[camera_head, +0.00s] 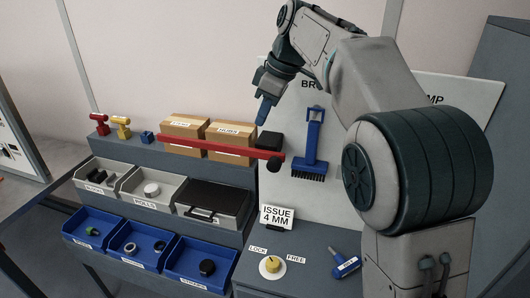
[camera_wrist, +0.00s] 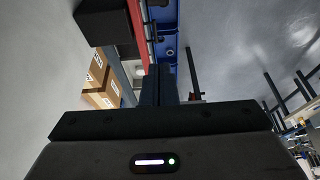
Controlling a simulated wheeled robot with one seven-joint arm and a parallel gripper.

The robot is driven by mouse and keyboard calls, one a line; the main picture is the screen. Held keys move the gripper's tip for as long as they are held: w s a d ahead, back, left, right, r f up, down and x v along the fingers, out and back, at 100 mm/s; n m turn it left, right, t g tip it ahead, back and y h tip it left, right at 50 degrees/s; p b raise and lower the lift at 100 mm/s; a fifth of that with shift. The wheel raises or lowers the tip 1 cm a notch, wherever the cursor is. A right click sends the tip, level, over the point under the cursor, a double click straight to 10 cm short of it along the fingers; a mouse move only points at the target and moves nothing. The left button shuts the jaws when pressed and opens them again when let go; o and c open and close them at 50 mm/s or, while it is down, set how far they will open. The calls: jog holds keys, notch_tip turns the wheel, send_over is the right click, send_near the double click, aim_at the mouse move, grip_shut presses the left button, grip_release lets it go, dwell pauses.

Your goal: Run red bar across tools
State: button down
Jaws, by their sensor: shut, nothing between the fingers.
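A long red bar (camera_head: 222,147) lies across the front of the cardboard boxes on the top shelf. A round black knob (camera_head: 274,164) hangs at its right end, and a black block (camera_head: 268,141) stands just behind that end. My gripper (camera_head: 262,121) points down above the right end of the bar, shut and empty, apart from the bar. In the wrist view the shut fingers (camera_wrist: 162,82) show below the red bar (camera_wrist: 137,18). At the shelf's left end stand a red tool (camera_head: 100,123) and a yellow tool (camera_head: 121,126), with a small blue block (camera_head: 147,136).
Two cardboard boxes (camera_head: 186,127) sit behind the bar. Grey bins (camera_head: 150,188) and blue bins (camera_head: 143,244) step down below. A blue brush (camera_head: 311,145) hangs on the white board to the right. A yellow knob dial (camera_head: 271,265) and blue-handled tool (camera_head: 345,265) are on the counter.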

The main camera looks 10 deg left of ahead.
dwell(0.3)
notch_tip(320, 180, down, 10)
jog(key=p, duration=0.2)
jog(key=shift+d, duration=0.2)
dwell(0.4)
jog(key=shift+s+d+f, duration=0.1)
jog(key=shift+d, duration=0.05)
